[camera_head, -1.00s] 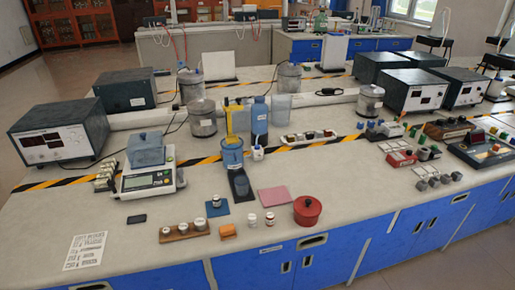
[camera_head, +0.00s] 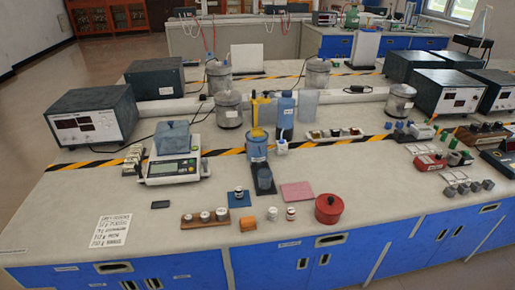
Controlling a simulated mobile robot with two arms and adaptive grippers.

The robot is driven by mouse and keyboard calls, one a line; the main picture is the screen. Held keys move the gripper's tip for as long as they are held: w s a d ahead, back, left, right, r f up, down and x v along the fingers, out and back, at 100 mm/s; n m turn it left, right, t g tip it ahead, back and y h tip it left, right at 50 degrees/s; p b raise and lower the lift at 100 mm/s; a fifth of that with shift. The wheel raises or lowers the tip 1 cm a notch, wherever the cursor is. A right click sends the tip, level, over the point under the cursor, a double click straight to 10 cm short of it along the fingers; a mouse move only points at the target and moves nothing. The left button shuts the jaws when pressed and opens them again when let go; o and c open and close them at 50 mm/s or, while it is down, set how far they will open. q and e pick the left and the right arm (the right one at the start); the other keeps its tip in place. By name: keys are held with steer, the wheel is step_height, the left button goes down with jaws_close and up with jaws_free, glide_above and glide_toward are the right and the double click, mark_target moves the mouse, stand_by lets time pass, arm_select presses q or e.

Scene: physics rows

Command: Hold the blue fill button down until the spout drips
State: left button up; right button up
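A blue container with a yellow top (camera_head: 257,146) stands mid-bench, with a dark rounded piece (camera_head: 264,180) at its front. A tall blue bottle (camera_head: 285,115) stands behind it to the right. A small white bottle with a blue part (camera_head: 281,147) stands beside the container. I cannot make out for certain which part is the fill button or the spout, and no drip is visible at this size. Neither of my grippers is in view, and nothing is seen touching these things.
A scale (camera_head: 172,169) bearing a grey box stands left of the container. The bench's front left is mostly clear around a printed sheet (camera_head: 110,230).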

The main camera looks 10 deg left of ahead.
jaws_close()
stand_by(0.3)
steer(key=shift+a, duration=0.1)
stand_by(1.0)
